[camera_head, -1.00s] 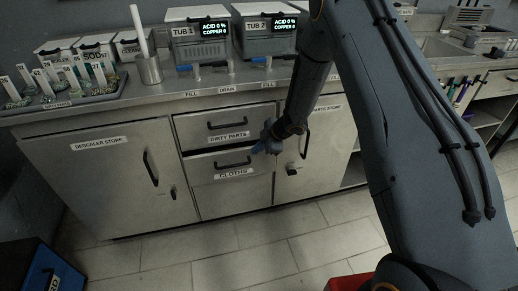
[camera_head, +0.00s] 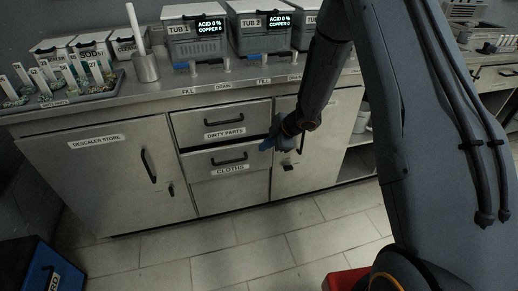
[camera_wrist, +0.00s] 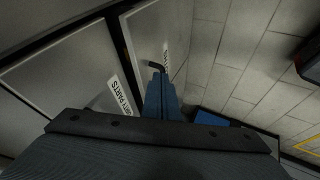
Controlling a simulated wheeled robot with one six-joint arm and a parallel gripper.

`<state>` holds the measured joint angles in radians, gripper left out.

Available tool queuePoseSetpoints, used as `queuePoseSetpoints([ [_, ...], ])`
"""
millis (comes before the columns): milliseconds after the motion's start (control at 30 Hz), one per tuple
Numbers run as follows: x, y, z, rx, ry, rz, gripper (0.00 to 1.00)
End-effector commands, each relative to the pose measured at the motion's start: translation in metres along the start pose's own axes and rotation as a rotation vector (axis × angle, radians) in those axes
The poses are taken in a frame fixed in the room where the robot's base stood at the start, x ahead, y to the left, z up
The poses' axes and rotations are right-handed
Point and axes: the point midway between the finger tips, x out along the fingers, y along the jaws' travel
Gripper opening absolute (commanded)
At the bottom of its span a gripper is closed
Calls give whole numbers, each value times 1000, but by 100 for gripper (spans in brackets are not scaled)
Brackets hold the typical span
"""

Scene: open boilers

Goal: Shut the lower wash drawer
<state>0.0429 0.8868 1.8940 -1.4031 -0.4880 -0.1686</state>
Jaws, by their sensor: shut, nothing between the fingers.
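The lower drawer (camera_head: 203,167), labelled CLOTHS, sits under the DIRTY PARTS drawer in the grey counter. A dark gap runs along its top edge, so its front looks slightly out; the exact amount is hard to tell. Its black bar handle (camera_head: 230,158) is in the upper middle of the front. My gripper (camera_head: 265,146) is shut and empty, with its blue fingers at the drawer's upper right corner. In the wrist view the shut fingers (camera_wrist: 160,92) point along the drawer fronts, close to the lower drawer's handle (camera_wrist: 156,67). Contact cannot be made out.
The DIRTY PARTS drawer (camera_head: 250,112) looks closed. Closed cupboard doors flank the drawers: the descaler store (camera_head: 95,180) at left and another (camera_head: 310,160) at right. A blue box (camera_head: 35,270) stands at lower left. The tiled floor (camera_head: 220,255) in front is clear.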

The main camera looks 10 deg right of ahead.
Motion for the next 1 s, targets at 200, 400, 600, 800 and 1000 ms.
queuePoseSetpoints([
  [200,-36,1,-1,-1,1,1,0],
  [400,-44,-1,-1,-10,9,0,19],
  [600,-13,-5,-2,-125,99,16,19],
  [800,27,-11,-11,-327,250,73,19],
  [1000,59,-15,-20,-525,391,164,19],
])
